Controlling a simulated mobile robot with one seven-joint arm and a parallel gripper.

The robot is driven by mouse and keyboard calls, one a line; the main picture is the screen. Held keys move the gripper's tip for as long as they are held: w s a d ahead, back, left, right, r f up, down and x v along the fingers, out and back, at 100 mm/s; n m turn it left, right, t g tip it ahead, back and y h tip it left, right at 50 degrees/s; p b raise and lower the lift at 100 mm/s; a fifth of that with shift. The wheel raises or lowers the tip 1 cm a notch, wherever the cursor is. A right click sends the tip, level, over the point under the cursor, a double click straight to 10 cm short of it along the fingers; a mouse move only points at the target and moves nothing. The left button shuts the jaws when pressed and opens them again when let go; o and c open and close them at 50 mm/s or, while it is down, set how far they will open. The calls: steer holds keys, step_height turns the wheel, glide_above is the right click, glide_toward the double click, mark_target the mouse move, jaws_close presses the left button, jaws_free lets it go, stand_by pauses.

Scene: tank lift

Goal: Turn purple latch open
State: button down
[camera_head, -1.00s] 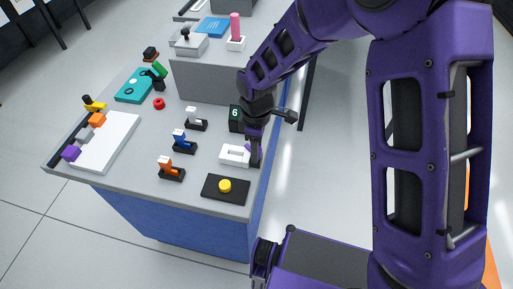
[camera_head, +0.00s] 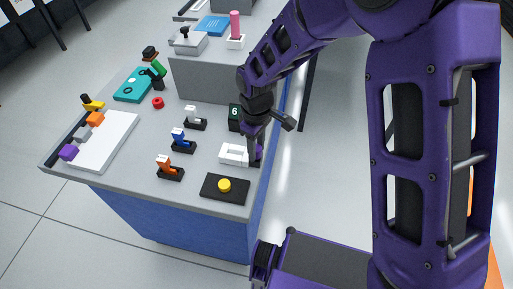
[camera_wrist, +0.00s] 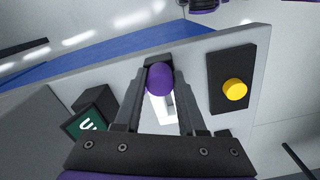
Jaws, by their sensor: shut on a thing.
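The purple latch shows in the wrist view as a rounded purple knob (camera_wrist: 160,79) between my fingertips. In the head view a small purple part (camera_head: 259,153) shows beside my fingers, at the right edge of the table. My gripper (camera_wrist: 160,76) is shut on the knob, one finger on each side; it also shows in the head view (camera_head: 254,152), pointing down. A white bracket-like piece (camera_head: 233,154) lies just left of the fingers. The latch's base is mostly hidden by the gripper, so I cannot tell its exact angle.
A black plate with a yellow button (camera_head: 224,186) lies in front of the latch. White, blue (camera_head: 181,140) and orange levers stand to the left. A white panel (camera_head: 106,142) with coloured blocks is at far left.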

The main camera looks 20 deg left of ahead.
mark_target(257, 147)
steer(key=shift+a+m+b, duration=0.1)
steer(key=shift+m+b, duration=0.35)
steer(key=shift+m, duration=2.05)
steer(key=c, duration=0.5)
jaws_free()
step_height(257, 147, up, 18)
steer(key=p, duration=0.2)
steer(key=shift+f, duration=0.25)
